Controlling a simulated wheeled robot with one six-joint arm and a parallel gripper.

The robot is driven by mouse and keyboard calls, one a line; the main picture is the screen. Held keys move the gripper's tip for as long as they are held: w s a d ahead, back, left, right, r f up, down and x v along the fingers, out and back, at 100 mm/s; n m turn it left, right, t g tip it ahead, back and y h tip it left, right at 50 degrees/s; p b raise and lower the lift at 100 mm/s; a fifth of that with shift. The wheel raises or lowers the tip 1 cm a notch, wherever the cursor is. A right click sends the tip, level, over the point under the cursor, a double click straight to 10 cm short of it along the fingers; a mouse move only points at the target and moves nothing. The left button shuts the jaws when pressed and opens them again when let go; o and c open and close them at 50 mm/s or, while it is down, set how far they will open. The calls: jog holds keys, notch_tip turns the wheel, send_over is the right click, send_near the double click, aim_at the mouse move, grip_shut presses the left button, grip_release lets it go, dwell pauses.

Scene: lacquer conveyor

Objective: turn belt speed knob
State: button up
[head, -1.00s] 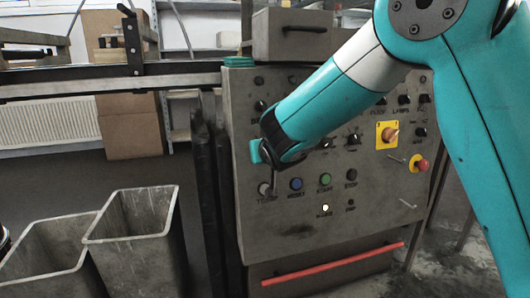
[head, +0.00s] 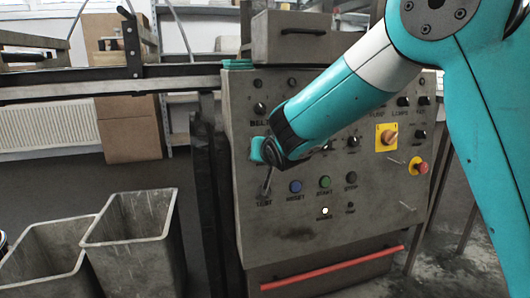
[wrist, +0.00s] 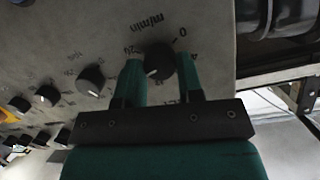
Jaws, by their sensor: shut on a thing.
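The belt speed knob (wrist: 159,62) is a round black knob on the grey control panel (head: 250,215). The wrist view shows it upside down, with a white pointer line and a printed scale reading "m/min", 0 and 20. My gripper (head: 258,150) reaches the upper left part of the panel. In the wrist view its two teal fingers stand on either side of the knob, shut on it. In the head view the knob is hidden behind my gripper; only part of a label starting "BEL" shows above.
A small lever (head: 268,180) sits just below my gripper. Blue (head: 295,187) and green (head: 325,182) buttons are lower right of it. Two grey bins (head: 130,232) stand left of the panel.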

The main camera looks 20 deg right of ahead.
jog(key=o, duration=0.9)
jog(key=shift+f, duration=0.1)
jog(key=shift+p+v, duration=2.05)
jog(key=shift+v, duration=6.7)
jog(key=shift+f, duration=0.1)
jog(key=s+a+f+n+g+y+p, duration=0.15)
jog(key=s+n+g, duration=0.35)
jog(key=s, duration=0.6)
jog(key=s+a+f+n+g+y, duration=0.1)
jog(key=s+a+n+g+y, duration=0.25)
jog(key=s+g, duration=0.55)
jog(key=shift+n+h, duration=0.3)
jog(key=shift+n, duration=0.15)
jog(key=s+r+p, duration=0.1)
jog(key=r+p, duration=1.1)
jog(key=s+r+p, duration=0.1)
jog(key=r+p, duration=1.2)
jog(key=s+r+p, duration=0.1)
jog(key=r+p, duration=1.1)
jog(key=p, duration=0.1)
jog(key=shift+d+r, duration=0.35)
